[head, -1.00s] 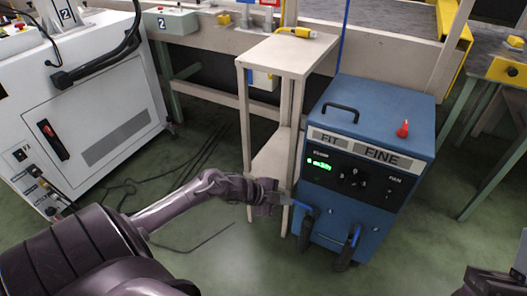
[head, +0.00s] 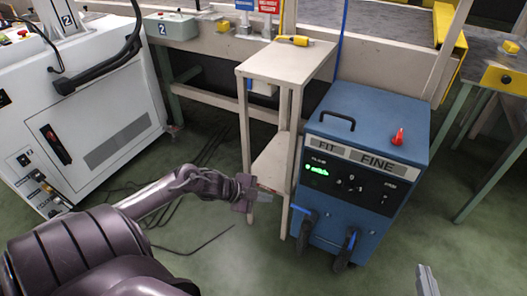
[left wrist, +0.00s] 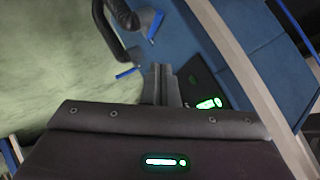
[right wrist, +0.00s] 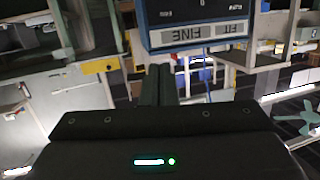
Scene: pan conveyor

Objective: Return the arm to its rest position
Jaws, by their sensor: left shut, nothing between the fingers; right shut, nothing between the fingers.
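My left gripper (head: 270,194) is at the end of the left arm, in front of the narrow wooden stand and left of the blue machine (head: 365,150). It is shut and empty; its closed fingers (left wrist: 161,84) show in the left wrist view. My right gripper (head: 427,280) shows only partly at the bottom right of the head view. Its fingers (right wrist: 158,84) are shut and empty in the right wrist view, where the blue machine (right wrist: 195,33) appears upside down beyond them.
A white cabinet (head: 90,125) stands at the left. Dark cables lie on the green floor (head: 230,255).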

